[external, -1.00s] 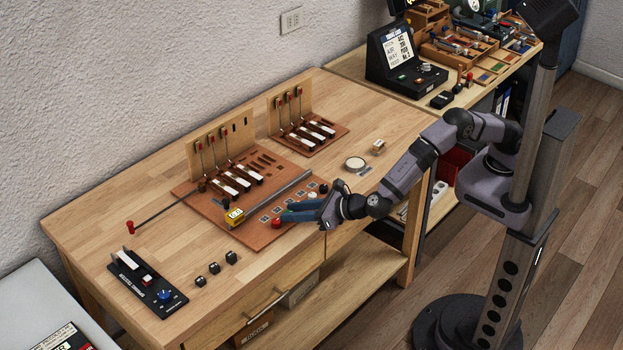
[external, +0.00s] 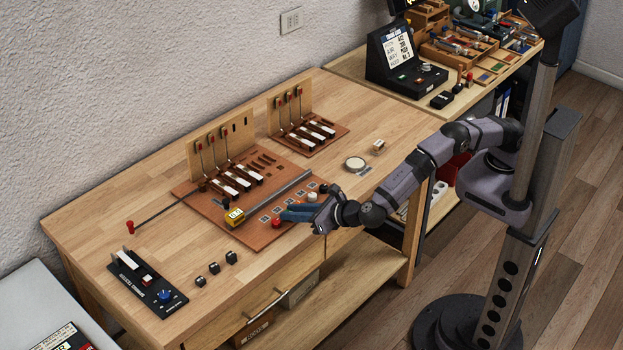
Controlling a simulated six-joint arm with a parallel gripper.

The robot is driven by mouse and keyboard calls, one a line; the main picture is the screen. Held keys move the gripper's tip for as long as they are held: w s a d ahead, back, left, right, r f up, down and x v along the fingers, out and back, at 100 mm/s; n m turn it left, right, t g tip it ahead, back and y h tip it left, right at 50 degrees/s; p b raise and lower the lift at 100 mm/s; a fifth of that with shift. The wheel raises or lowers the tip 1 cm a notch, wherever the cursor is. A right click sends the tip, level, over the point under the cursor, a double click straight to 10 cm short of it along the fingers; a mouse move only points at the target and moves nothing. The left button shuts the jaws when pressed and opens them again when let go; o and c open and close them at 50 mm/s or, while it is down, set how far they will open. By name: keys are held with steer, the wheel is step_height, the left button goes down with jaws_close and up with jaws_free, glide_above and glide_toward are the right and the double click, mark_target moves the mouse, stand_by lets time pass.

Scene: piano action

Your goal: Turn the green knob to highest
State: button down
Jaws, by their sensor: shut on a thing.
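My gripper (external: 287,214) has blue fingers and reaches in from the right over the front edge of the brown board (external: 213,209). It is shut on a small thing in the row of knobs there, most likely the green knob. The fingers hide it, so its colour and pointer setting cannot be seen. A red knob (external: 277,223) is just left of the fingertips. A white knob (external: 312,197) and a dark knob (external: 323,188) sit behind the gripper.
A yellow block (external: 234,216) stands at the left end of a grey rail (external: 275,193). Piano key models (external: 237,180) stand behind. A black panel with a blue knob (external: 165,296) and several small black blocks (external: 214,268) lie to the left. The table front right is clear.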

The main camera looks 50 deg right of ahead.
steer(key=shift+a+r+m+h+b, duration=0.2)
steer(key=shift+m+h+b, duration=0.1)
steer(key=shift+m+h, duration=0.45)
steer(key=c, duration=1.8)
jaws_free()
steer(key=shift+f, duration=0.1)
steer(key=shift+c, duration=0.2)
steer(key=b+v, duration=0.1)
steer(key=v, duration=0.6)
steer(key=shift+s, duration=0.2)
steer(key=shift+b, duration=0.3)
